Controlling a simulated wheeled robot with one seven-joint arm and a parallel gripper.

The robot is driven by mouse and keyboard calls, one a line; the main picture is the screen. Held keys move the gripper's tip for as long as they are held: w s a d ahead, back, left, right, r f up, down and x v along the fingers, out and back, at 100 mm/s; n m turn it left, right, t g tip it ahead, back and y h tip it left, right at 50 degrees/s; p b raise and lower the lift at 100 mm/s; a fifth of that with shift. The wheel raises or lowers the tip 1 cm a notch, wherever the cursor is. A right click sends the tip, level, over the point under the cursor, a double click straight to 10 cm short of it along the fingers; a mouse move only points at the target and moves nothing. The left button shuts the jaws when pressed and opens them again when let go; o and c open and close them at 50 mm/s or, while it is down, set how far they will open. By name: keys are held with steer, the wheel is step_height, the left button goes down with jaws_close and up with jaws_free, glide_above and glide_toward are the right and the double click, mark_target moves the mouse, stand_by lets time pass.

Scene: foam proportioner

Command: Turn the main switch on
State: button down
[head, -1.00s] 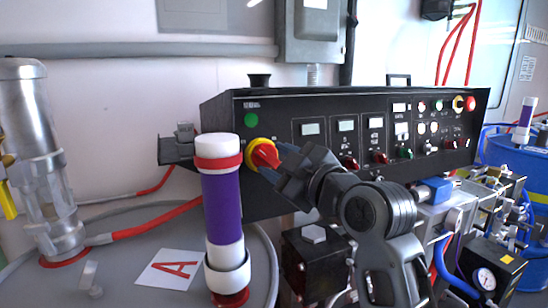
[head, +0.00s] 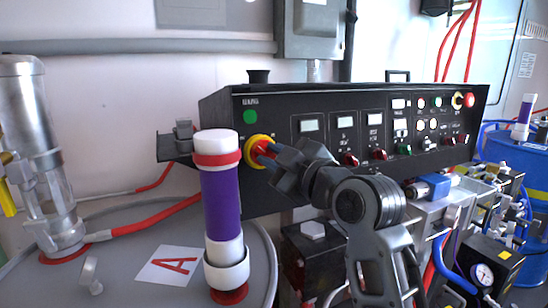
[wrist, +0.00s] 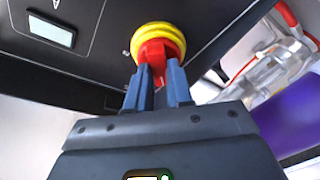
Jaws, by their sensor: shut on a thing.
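The main switch is a red knob on a yellow round base (head: 251,148) at the left end of the black control panel (head: 300,160). In the wrist view the red knob (wrist: 155,56) sits in front of its yellow ring (wrist: 158,34). My gripper (head: 267,152) reaches in from the right. In the wrist view its two blue fingers (wrist: 158,84) stand on either side of the red knob and are shut on it. The fingers hide part of the knob in the head view.
A purple and white cylinder (head: 221,205) stands upright just left of the switch, close to my gripper. A green round light (head: 250,117) is above the switch. Other knobs and displays fill the panel to the right. A paper marked A (head: 170,266) lies on the drum top.

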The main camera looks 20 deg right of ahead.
steer(key=shift+m, duration=0.3)
steer(key=m, duration=0.2)
steer(key=m+h+p, duration=0.1)
steer(key=m, duration=0.2)
steer(key=shift+a+t+h, duration=0.2)
steer(key=shift+t+h, duration=0.1)
steer(key=shift+t, duration=0.1)
steer(key=m+h, duration=0.1)
steer(key=m, duration=0.2)
steer(key=m+h, duration=0.1)
steer(key=m, duration=0.1)
steer(key=shift+a+f+m+p, duration=0.1)
steer(key=shift+m+p, duration=0.3)
steer(key=m+h, duration=0.1)
steer(key=m, duration=0.3)
steer(key=shift+a+b, duration=0.1)
steer(key=shift+b, duration=0.3)
steer(key=m+h+b, duration=0.1)
steer(key=m, duration=0.2)
steer(key=m+b, duration=0.1)
steer(key=m, duration=0.2)
steer(key=shift+g+h, duration=0.4)
steer(key=c, duration=1)
jaws_free()
